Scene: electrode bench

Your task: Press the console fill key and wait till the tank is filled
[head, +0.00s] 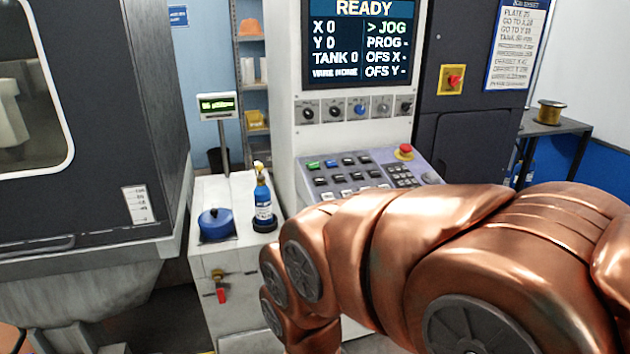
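The console (294,170) stands in the middle of the head view. Its screen (361,42) reads READY, X 0, Y 0, TANK 0, with JOG marked at the right. The sloped key panel (378,158) carries rows of dark keys, one green key (313,164) and a blue one; the labels are too small to read, so I cannot tell which is the fill key. My copper-coloured arm covers the lower right and hides the panel's near part. My gripper is not in view. The tank's inside is not visible.
A red emergency button (404,150) sits at the panel's right rear. A white cabinet (238,262) to the left bears a blue round object (215,222), a blue bottle (262,200) and a small display (217,106). A dark machine (110,60) fills the left.

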